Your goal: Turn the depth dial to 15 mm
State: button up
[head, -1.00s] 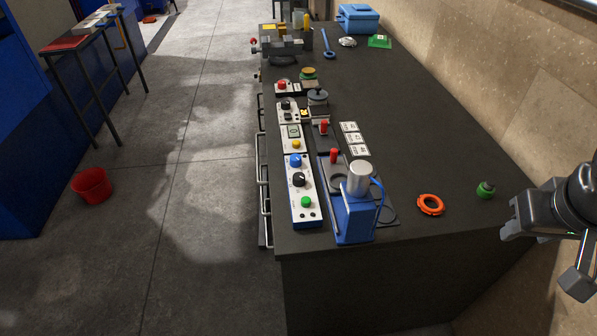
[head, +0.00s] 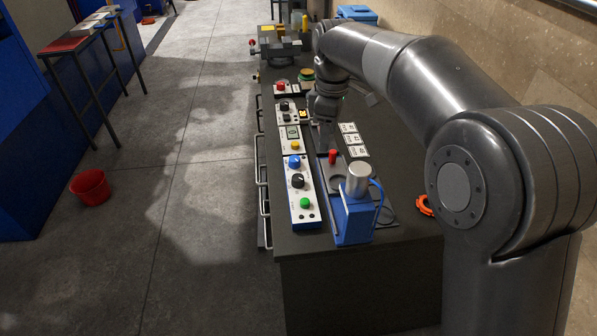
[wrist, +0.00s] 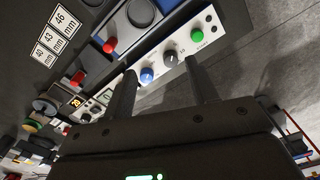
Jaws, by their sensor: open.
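A white control panel on the bench holds a blue knob (head: 294,162), a black dial (head: 297,181) and a green button (head: 305,203). In the wrist view the blue knob (wrist: 147,75), black dial (wrist: 171,58) and green button (wrist: 197,34) line up along the panel. A small number, apparently 10, is beside the black dial; the depth marking is too small to read. My gripper (wrist: 160,68) is open, its two dark fingers apart and empty. In that picture the blue knob and black dial appear between the fingers. In the head view my gripper (head: 323,140) is above the bench, near a red-handled lever.
A blue press with a silver cylinder (head: 358,179) stands right of the panel. A red handle (head: 332,157) rises behind it. White size cards (head: 353,139) lie to the right. Further panels and a vise (head: 280,46) stand farther back. An orange ring (head: 424,206) is partly hidden.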

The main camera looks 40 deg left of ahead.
aim_at(297, 177)
jog(key=s+a+f+n, duration=0.3)
jog(key=a+f, duration=0.1)
jog(key=a, duration=0.3)
jog(key=shift+h, duration=0.3)
jog(key=f, duration=1)
jog(key=shift+s+d+f, duration=0.1)
jog(key=shift+d+f, duration=0.05)
jog(key=shift+d, duration=0.25)
jog(key=shift+c, duration=0.2)
jog(key=shift+m, duration=0.3)
jog(key=c, duration=0.9)
